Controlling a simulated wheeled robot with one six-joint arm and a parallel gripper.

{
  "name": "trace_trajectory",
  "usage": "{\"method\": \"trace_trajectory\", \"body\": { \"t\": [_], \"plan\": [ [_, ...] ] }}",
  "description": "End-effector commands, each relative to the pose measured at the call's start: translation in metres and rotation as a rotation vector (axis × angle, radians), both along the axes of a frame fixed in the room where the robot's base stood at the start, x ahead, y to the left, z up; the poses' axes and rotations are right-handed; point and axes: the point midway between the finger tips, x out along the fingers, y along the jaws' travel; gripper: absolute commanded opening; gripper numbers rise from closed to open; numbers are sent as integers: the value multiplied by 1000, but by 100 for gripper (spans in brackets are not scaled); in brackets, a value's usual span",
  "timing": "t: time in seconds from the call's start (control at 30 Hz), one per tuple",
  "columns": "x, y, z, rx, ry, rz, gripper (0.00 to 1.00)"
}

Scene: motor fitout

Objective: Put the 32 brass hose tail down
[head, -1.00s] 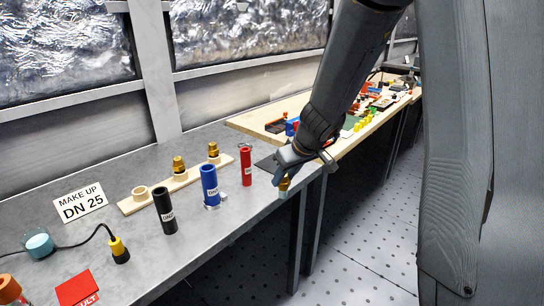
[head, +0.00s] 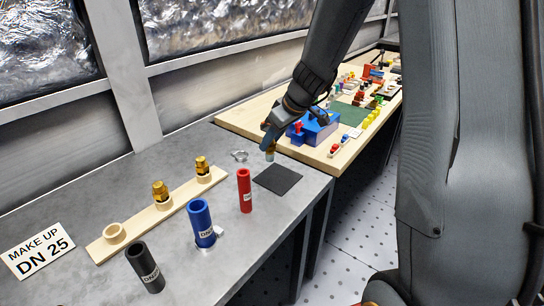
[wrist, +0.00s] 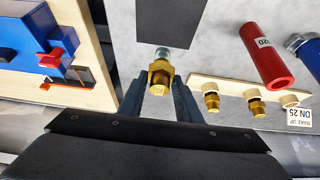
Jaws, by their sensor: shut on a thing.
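My gripper (head: 270,142) is shut on a brass hose tail (head: 270,155) and holds it pointing downward above the grey bench, by the far side of a dark square mat (head: 278,179). In the wrist view, the brass hose tail (wrist: 160,76) sits between the fingertips, its pale end toward the dark mat (wrist: 165,22). Whether it touches the bench is unclear. Two other brass fittings (head: 161,193) (head: 203,168) stand in a wooden rack (head: 140,219), whose left ring (head: 114,232) is empty. The size marking on the held tail cannot be read.
A red hose (head: 245,190), a blue hose (head: 201,222) and a black hose (head: 145,267) stand on the bench. A metal clamp (head: 239,156) lies left of my gripper. A "MAKE UP DN 25" sign (head: 38,249) is at left. A blue vise-like block (head: 314,128) stands on the wooden board.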

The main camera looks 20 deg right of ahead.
Motion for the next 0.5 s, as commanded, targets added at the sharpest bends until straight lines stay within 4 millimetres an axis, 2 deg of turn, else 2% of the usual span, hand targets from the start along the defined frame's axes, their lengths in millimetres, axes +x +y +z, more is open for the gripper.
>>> {"method": "trace_trajectory", "body": {
  "t": [0.4, 0.5],
  "plan": [
    [0, -1, -48, 1, 2, -3, 5],
    [0, -1, -53, 0, 0, -2, 5]
  ]
}}
